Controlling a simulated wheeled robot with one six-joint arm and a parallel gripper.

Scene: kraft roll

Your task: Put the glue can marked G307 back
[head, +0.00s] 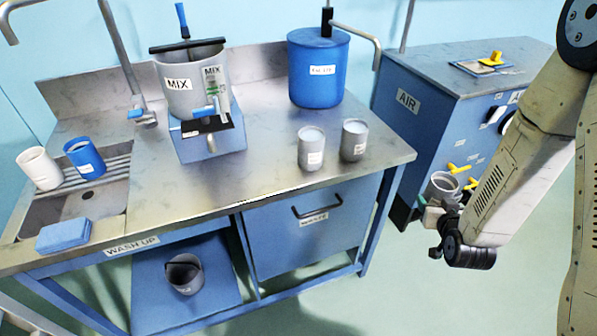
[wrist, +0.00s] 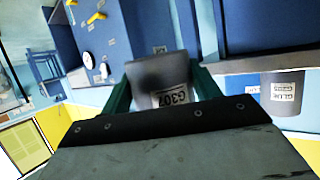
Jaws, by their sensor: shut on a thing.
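The glue can marked G307 (wrist: 160,82) is grey, and its label reads clearly in the wrist view. My gripper (wrist: 163,88) is shut on it, with one green finger on each side. In the head view the grey can (head: 442,186) is held off the floor, to the right of the bench and in front of the blue AIR cabinet. Its open top faces up, slightly tilted. My gripper (head: 443,207) there is partly hidden by the can and my wrist.
Two grey cans (head: 311,148) (head: 354,140) stand on the steel bench (head: 265,165) near its front right. A blue drum (head: 318,70) and a MIX pot (head: 190,85) stand behind. The AIR cabinet (head: 420,110) is close to my gripper. The wrist view shows a can marked GLUE (wrist: 283,95).

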